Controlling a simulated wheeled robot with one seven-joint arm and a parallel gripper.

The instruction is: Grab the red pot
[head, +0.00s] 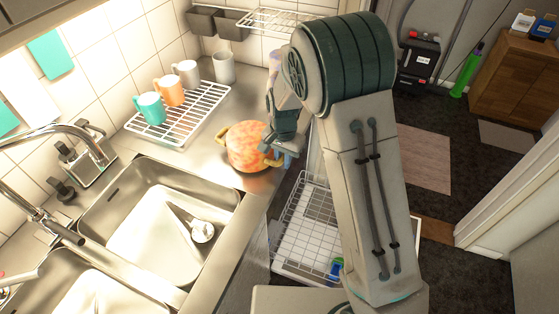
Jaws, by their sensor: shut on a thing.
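The red pot (246,149), mottled red-orange with yellow handles, stands on the steel counter beside the sink, near the counter's right edge. My gripper (270,150) is at the pot's right side, shut on the pot around its right-hand side or handle. My wrist hides part of the contact, so the exact grip point cannot be seen. The pot looks upright, and I cannot tell whether it is touching the counter.
A wire rack (190,115) with several mugs stands behind the pot. A double sink (150,225) with a tap lies at left. An open dishwasher-like wire basket (305,235) sits below the counter edge. Dark floor is free at right.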

